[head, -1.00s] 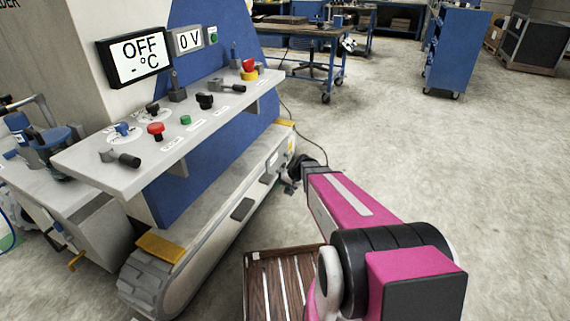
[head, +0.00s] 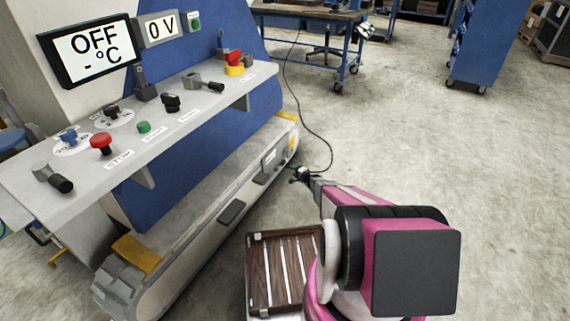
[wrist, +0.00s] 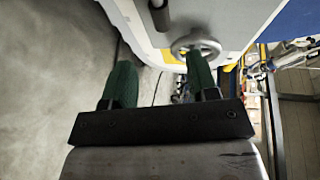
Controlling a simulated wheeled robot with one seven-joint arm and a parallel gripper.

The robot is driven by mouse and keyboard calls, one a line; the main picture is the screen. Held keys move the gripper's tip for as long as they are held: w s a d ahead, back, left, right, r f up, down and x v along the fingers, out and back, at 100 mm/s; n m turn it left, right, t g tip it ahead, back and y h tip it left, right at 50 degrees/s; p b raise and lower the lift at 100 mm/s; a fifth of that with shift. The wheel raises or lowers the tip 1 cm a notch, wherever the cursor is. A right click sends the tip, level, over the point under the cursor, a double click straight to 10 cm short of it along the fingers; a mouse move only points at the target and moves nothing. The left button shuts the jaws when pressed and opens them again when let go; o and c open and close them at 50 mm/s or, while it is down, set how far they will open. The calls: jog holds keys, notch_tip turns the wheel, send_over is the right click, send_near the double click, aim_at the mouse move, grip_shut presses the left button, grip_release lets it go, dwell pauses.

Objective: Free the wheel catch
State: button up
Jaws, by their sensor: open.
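In the wrist view a grey ring-shaped handwheel (wrist: 195,45) sits on the pale machine body, partly behind one finger. A dark cylindrical lever or pin (wrist: 159,14) stands beside it at the top edge; I cannot tell whether this is the wheel catch. My gripper (wrist: 160,80) is open, with two green fingers apart and nothing between them. The right finger overlaps the wheel in the picture; contact cannot be told. In the head view my gripper (head: 299,174) is small, low at the far end of the machine, and the wheel cannot be made out.
The machine's control shelf (head: 215,100) carries several knobs and levers, below an OFF display (head: 92,49). A tracked base (head: 195,225) runs beneath it. A wooden slatted crate (head: 257,275) stands near my arm. A dark cable (head: 309,130) lies on the floor. Open floor (head: 430,130) extends right.

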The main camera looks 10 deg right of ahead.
aim_at(281, 165)
jog(key=x, duration=1)
jog(key=shift+w+a, duration=0.2)
jog(key=shift+a, duration=0.1)
grip_shut()
